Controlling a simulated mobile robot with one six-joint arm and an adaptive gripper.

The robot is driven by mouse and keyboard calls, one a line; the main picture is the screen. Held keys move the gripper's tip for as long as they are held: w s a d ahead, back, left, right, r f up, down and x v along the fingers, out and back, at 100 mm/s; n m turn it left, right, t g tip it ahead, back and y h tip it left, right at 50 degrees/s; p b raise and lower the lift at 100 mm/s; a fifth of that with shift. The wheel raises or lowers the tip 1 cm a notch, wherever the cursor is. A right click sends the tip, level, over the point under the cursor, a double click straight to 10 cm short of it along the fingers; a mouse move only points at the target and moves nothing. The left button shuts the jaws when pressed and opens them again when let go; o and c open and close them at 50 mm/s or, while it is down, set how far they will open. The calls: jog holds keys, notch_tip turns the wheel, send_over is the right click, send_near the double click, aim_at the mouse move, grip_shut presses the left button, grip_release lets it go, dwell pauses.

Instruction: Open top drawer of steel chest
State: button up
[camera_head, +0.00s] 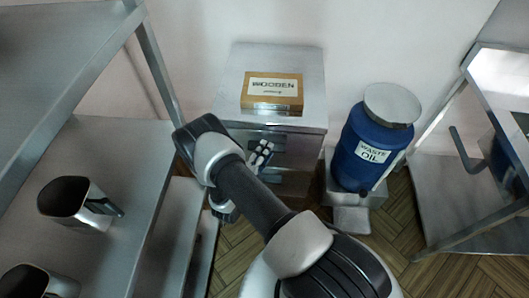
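The steel chest (314,85) stands against the back wall, its top and part of its front in view. The front of its top drawer (304,141) shows to the right of my gripper; the drawer looks shut. My gripper (262,152) is close in front of the chest, at about the height of the top drawer. My arm hides the left and lower parts of the chest front. I cannot see a handle clearly, nor whether the fingers touch the drawer. The fingers are too small to tell open from shut.
A wooden box (272,92) with a label lies on the chest. A blue waste oil drum (371,148) stands on a low stand right of the chest.

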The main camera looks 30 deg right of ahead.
grip_shut()
dwell(0.4)
dwell(0.4)
